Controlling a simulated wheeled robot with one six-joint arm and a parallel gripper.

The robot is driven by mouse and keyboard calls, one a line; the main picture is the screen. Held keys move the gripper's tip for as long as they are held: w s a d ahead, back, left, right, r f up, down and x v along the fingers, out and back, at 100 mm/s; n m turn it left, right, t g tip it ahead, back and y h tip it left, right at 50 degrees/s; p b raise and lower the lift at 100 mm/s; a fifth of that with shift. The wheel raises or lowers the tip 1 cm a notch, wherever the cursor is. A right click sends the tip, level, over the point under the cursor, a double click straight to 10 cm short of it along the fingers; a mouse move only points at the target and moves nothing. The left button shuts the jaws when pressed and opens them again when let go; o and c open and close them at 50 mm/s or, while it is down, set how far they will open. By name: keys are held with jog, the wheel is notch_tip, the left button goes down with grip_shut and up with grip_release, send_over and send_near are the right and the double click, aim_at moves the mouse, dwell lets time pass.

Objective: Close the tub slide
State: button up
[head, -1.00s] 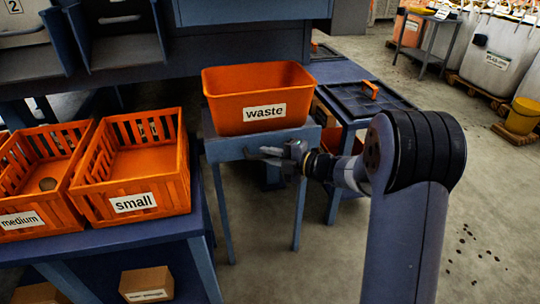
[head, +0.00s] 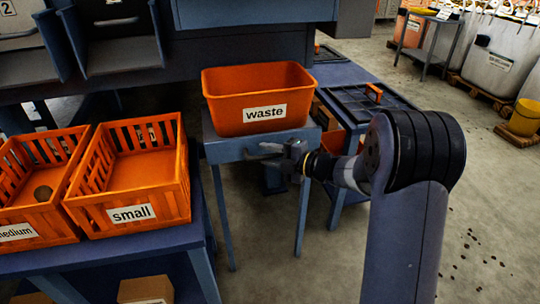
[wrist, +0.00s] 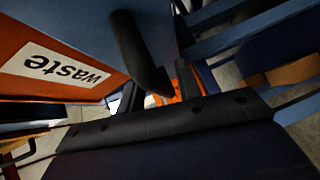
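The orange waste tub (head: 228,95) stands upright on the blue tub slide (head: 226,151), a stand-like frame with thin legs, under the dark blue machine. In the wrist view the tub (wrist: 25,45) is at upper left with its label upside down. My gripper (head: 282,155) is at the slide's front edge, below the tub label. In the wrist view, my gripper's two dark fingers (wrist: 158,95) stand apart with a gap between. A dark curved bar (wrist: 138,48), which looks like the slide's handle, reaches down towards that gap. Whether the fingers touch it is unclear.
Orange crates marked small (head: 132,214) and medium (head: 20,232) sit on a blue table at left. A side table with a black tray (head: 350,103) stands right of the tub. A yellow bucket (head: 524,118) is far right. Floor at right is mostly open.

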jog(key=shift+o, duration=0.2)
jog(key=p+v, duration=0.2)
jog(key=v, duration=0.8)
jog(key=shift+s+d+p, duration=0.2)
jog(key=shift+d+p, duration=0.1)
jog(key=shift+d, duration=0.05)
jog(key=shift+a, duration=0.1)
jog(key=b+x, duration=0.2)
jog(key=x, duration=0.8)
jog(key=shift+a+f+b, duration=0.1)
jog(key=shift+a+b, duration=0.2)
jog(key=shift+b, duration=0.05)
jog(key=shift+s+d, duration=0.1)
jog(key=shift+s, duration=0.1)
